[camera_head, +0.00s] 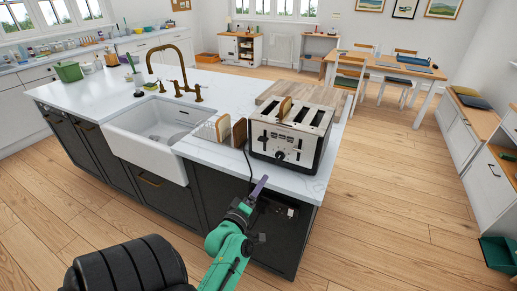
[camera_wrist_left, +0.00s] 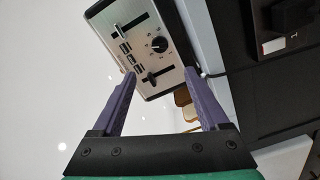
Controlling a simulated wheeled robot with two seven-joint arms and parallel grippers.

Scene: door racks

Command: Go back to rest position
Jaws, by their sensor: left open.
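My left gripper (camera_head: 260,188) is on a green arm that rises from the bottom of the head view. It is at the front edge of the island, in front of the toaster. In the left wrist view its two purple fingers (camera_wrist_left: 160,102) are spread apart with nothing between them. The silver and black toaster (camera_head: 291,133) stands on the white countertop, with a slice of bread (camera_head: 285,107) showing in a slot. Its front panel with a dial and levers (camera_wrist_left: 146,47) is beyond the fingertips in the wrist view. My right gripper is not seen.
The kitchen island (camera_head: 180,125) has a white sink (camera_head: 150,138) with a brass faucet. Bread slices (camera_head: 223,128) stand in a rack left of the toaster, and a wooden board (camera_head: 300,93) lies behind it. The wooden floor (camera_head: 400,215) to the right is clear.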

